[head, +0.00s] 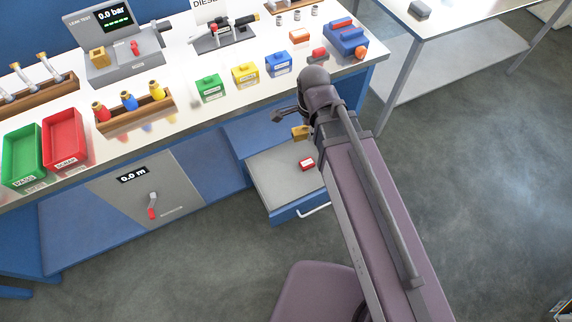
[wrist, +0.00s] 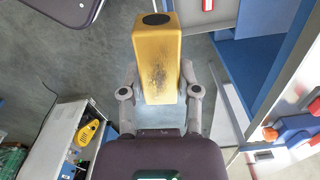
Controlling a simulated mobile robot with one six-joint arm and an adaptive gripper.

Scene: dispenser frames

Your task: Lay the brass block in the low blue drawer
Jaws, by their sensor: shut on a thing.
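My gripper (wrist: 160,92) is shut on the brass block (wrist: 157,55), a long yellow block with a dark round spot on its end. In the head view the brass block (head: 301,132) shows beside my arm, in front of the bench edge. The low blue drawer (head: 284,213) is pulled out under the bench, with a grey floor and a white handle. In the head view the block appears above the drawer's back part, apart from its floor. The drawer also shows at the top right of the wrist view (wrist: 240,33). My arm hides part of its right side.
The bench top (head: 190,104) overhangs the drawer's back and holds green, yellow and blue boxes. A grey panel with a red-handled lever (head: 152,206) stands left of the drawer.

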